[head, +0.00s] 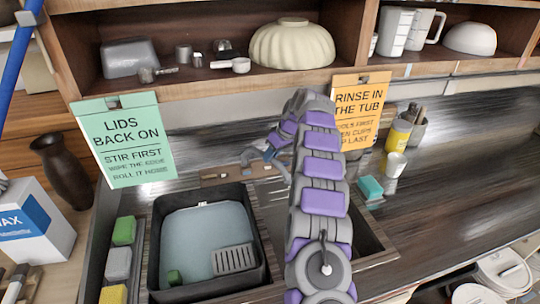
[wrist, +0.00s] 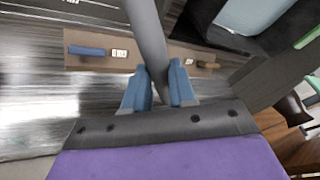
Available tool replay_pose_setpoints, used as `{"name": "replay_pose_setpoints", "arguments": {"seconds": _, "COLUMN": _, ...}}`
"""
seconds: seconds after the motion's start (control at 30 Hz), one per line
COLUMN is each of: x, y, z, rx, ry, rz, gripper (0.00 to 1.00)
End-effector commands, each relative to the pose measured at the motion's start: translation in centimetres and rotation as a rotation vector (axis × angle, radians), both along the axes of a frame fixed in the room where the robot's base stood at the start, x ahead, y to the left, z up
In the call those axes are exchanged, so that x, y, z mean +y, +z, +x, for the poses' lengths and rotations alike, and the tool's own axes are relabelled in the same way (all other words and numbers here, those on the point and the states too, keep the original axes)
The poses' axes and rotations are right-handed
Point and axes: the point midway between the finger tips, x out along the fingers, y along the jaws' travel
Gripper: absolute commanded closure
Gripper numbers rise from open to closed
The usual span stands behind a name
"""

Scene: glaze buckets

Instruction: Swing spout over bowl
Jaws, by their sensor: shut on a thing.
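My gripper (wrist: 158,84) has its two blue fingers closed on a grey tube, the spout (wrist: 147,32), in the wrist view. The spout runs up from between the fingers and out of the top of the picture. In the head view my gripper (head: 264,152) is behind the sink, left of my purple and grey arm, and the spout is hard to make out there. A dark tub (head: 154,245) with a pale blue-grey inside fills the left bowl. The right bowl (head: 362,238) is mostly hidden by my arm.
A brown strip with fittings (wrist: 88,62) lies behind the spout. Green and orange signs (head: 122,140) hang from the shelf. Sponges (head: 118,262) line the left side. A yellow container (head: 398,136), white cup (head: 396,164) and teal sponge (head: 370,187) stand right of my arm.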

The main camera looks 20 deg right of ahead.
Motion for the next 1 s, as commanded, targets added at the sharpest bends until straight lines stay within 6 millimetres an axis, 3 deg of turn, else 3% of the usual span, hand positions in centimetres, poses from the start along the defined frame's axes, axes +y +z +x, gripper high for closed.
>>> {"name": "replay_pose_setpoints", "arguments": {"seconds": 0.63, "x": -0.26, "y": 0.10, "z": 0.19, "rx": -0.005, "ry": 0.023, "rz": -0.001, "gripper": 1.00}}
{"name": "replay_pose_setpoints", "arguments": {"seconds": 0.67, "x": -0.27, "y": 0.11, "z": 0.19, "rx": -0.005, "ry": 0.023, "rz": -0.001, "gripper": 0.73}}
{"name": "replay_pose_setpoints", "arguments": {"seconds": 0.9, "x": -0.21, "y": 0.06, "z": 0.13, "rx": -0.002, "ry": 0.024, "rz": 0.000, "gripper": 0.50}}
{"name": "replay_pose_setpoints", "arguments": {"seconds": 1.0, "x": -0.21, "y": 0.05, "z": 0.11, "rx": -0.002, "ry": 0.024, "rz": 0.000, "gripper": 0.49}}
